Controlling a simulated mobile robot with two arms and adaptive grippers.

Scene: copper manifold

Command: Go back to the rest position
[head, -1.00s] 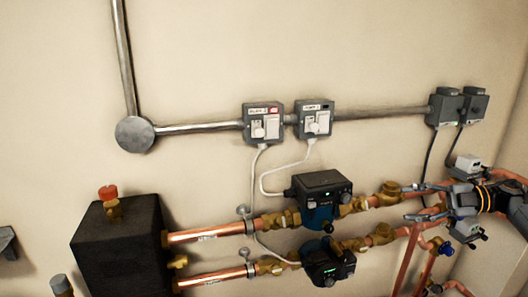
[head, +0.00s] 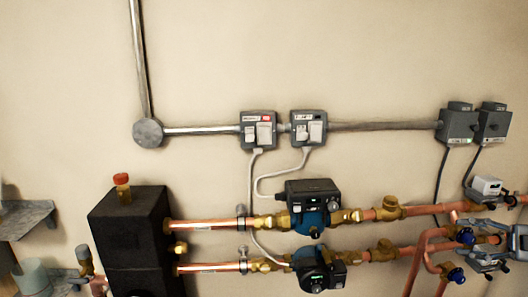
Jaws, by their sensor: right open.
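My right gripper (head: 484,243) is at the right edge of the head view, partly cut off by the frame. Its fingers are apart, in front of the copper pipes and close to the valves with blue handles (head: 465,236). I see nothing held between the fingers. Whether it touches the pipes cannot be told. My left gripper is not in view.
Two pumps (head: 310,207) sit on copper pipes (head: 205,225) running from a black block (head: 128,236). Two switch boxes (head: 258,131) and grey boxes (head: 459,125) are on the wall. Shelves (head: 30,219) stand at left. The upper wall is bare apart from conduit.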

